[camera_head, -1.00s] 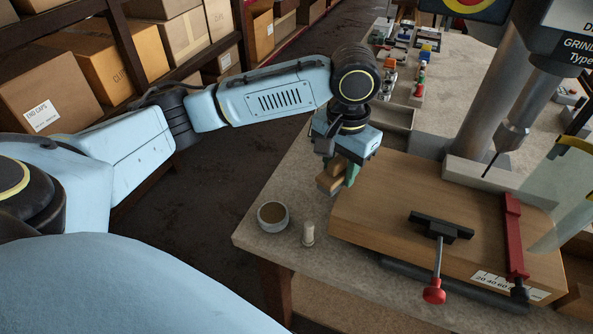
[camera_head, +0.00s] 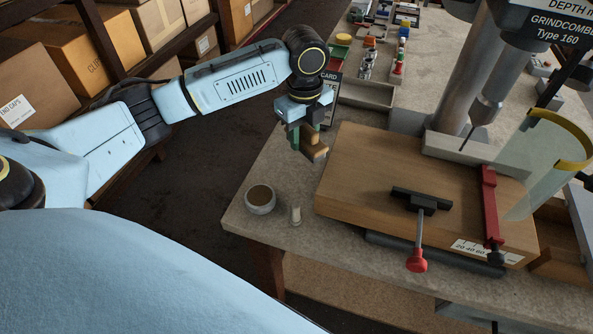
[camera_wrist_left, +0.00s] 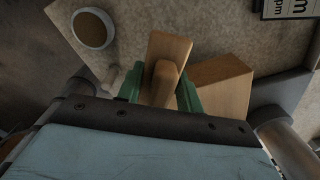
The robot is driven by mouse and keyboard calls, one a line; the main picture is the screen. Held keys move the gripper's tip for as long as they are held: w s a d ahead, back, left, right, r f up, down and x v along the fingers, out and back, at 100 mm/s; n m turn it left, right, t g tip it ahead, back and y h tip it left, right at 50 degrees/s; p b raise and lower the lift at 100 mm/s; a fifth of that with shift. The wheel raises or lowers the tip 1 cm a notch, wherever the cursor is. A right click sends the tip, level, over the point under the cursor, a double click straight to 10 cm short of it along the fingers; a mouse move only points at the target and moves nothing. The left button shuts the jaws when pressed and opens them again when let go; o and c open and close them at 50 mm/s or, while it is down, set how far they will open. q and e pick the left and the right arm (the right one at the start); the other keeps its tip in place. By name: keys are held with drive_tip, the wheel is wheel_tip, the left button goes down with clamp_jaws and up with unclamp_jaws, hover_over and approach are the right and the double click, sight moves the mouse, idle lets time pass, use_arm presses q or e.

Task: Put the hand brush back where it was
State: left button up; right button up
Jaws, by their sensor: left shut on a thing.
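The hand brush (camera_head: 315,148), a pale wooden block with a wooden grip, is held in my left gripper (camera_head: 303,137). In the left wrist view, the green fingertips of the left gripper (camera_wrist_left: 160,92) are shut on either side of the brush grip, and the wooden brush body (camera_wrist_left: 168,50) extends beyond them. In the head view the brush hangs over the grey bench top (camera_head: 275,165), left of the wooden drill table. Whether its underside touches the bench cannot be told, and bristles are not visible. My right gripper is not in view.
A round cup (camera_head: 260,200) with brown contents and a small pale peg (camera_head: 295,215) stand near the bench's front-left corner. The wooden drill table (camera_head: 370,175) carries a clamp (camera_head: 420,203) and red fence (camera_head: 490,205). A dark card (camera_head: 329,92) stands behind the gripper.

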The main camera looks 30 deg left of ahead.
sight(296, 171)
use_arm(q)
drive_tip(key=m, duration=0.1)
drive_tip(key=a+m, duration=0.1)
drive_tip(key=m, duration=0.2)
drive_tip(key=shift+w+a+f, duration=0.3)
drive_tip(key=shift+a+f, duration=0.05)
drive_tip(key=m, duration=0.2)
drive_tip(key=shift+w+a+f+m, duration=0.1)
drive_tip(key=shift+a+f+m, duration=0.2)
drive_tip(key=shift+a+f, duration=0.1)
wheel_tip(296, 171, down, 10)
drive_tip(key=shift+r, duration=0.2)
drive_tip(key=shift+f, duration=0.15)
drive_tip(key=o, duration=0.8)
drive_tip(key=shift+o, duration=0.8)
wheel_tip(296, 171, up, 12)
drive_tip(key=shift+r+p, duration=0.15)
drive_tip(key=shift+p, duration=0.15)
